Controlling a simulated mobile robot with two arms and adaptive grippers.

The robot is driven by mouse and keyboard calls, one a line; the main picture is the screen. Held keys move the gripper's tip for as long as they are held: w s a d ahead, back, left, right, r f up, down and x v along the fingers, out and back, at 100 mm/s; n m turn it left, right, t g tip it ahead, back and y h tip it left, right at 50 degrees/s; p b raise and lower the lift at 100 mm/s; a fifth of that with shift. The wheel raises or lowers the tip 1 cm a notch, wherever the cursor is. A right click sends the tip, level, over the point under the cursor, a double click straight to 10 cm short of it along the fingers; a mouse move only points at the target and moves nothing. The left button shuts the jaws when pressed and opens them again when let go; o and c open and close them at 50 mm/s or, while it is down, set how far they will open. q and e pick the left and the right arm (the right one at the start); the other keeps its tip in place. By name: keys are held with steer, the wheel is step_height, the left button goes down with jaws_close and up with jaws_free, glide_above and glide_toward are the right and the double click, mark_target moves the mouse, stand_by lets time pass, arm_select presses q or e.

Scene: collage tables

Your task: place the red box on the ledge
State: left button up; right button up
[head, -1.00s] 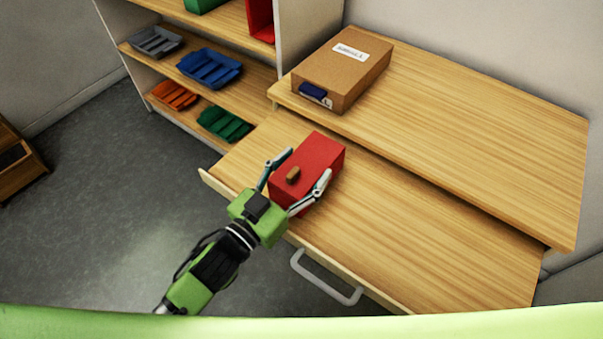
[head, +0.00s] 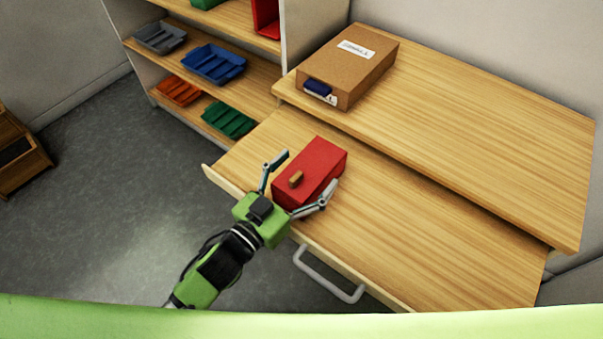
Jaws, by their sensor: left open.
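The fingers are spread wider than the box. The raised wooden ledge (head: 480,140) runs behind and above the lower surface. My right gripper is not in view.
A brown cardboard box (head: 345,66) with a white label stands on the ledge's left end. Shelves at the upper left hold blue (head: 213,64), grey, orange and green trays. The lower surface (head: 420,240) has a grey handle (head: 328,275) in front. The ledge's middle and right are clear.

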arm_select(q)
steer(key=shift+s+r, duration=0.1)
steer(key=shift+r, duration=0.05)
steer(key=b+v, duration=0.1)
steer(key=v, duration=0.9)
steer(key=shift+s+a+b, duration=0.25)
steer(key=shift+b, duration=0.05)
steer(key=shift+s+a, duration=0.35)
steer(key=shift+s, duration=0.1)
